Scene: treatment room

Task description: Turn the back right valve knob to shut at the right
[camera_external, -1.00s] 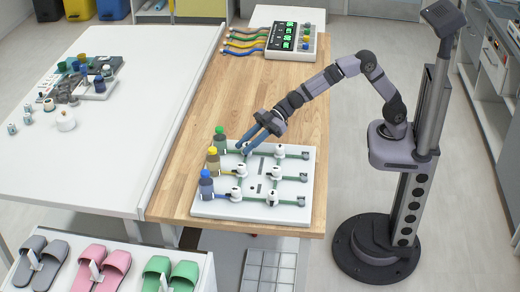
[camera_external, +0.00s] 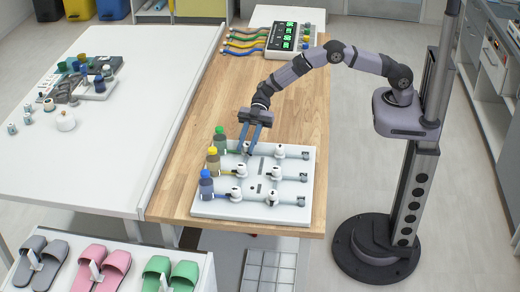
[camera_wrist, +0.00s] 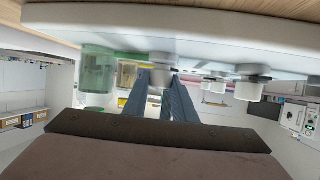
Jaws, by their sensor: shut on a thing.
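In the wrist view the board (camera_wrist: 215,40) hangs across the top, and the knob (camera_wrist: 162,72) shows at the tips of my fingers (camera_wrist: 167,82). The fingers partly cover the knob, so I cannot read its pointing direction.
Yellow-capped (camera_external: 213,160) and blue-capped (camera_external: 206,186) bottles stand along the board's left edge. Other white knobs, such as one (camera_external: 279,152) to the right, stand close by. A box with green displays (camera_external: 291,40) and coloured leads lies at the table's far end.

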